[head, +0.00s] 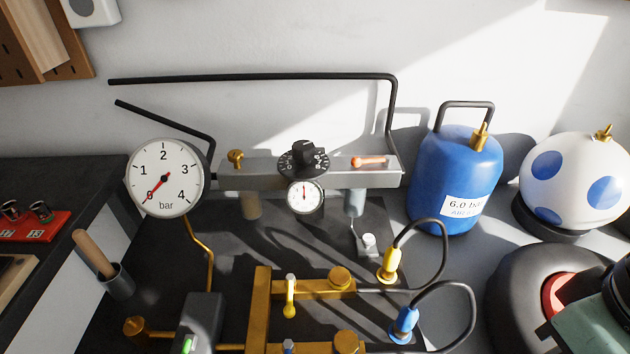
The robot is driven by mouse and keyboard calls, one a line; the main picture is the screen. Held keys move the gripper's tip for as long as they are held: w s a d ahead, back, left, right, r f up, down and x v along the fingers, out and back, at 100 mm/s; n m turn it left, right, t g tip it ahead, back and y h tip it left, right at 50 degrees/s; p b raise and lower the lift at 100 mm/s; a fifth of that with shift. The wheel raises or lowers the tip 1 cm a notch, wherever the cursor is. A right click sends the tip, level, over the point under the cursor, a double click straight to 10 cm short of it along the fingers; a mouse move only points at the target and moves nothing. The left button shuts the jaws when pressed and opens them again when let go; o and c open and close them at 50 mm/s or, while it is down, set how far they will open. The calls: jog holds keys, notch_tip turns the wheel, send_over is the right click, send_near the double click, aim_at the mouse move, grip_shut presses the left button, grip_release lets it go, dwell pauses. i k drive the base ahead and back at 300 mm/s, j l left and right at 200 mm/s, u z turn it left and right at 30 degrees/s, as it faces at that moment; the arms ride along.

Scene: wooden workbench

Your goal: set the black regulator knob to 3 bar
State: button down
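The black regulator knob (303,150) sits on a black dial plate with white scale marks, at the middle of a grey metal bar (238,176). The mark it points to is too small to read. A small white gauge (305,196) hangs just below it, its needle pointing roughly up. A large round gauge (181,162) marked in bar stands to the left, its red needle at 0. An orange lever (369,162) lies level on the bar's right part, and a brass fitting (236,158) is on its left. My gripper is not recognisable in view.
A blue tank (455,172) labelled 6.0 bar and a white ball with blue spots (540,185) stand at right. Brass pipework (262,310) with yellow (388,265) and blue (404,322) hose connectors fills the front. Black pipes (250,78) run behind the bar.

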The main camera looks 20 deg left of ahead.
aim_at(302, 151)
jog(key=u, duration=1.25)
jog(key=i+j+u, duration=0.1)
jog(key=j+u, duration=0.15)
jog(key=i+j+u, duration=0.1)
jog(key=j+u, duration=0.15)
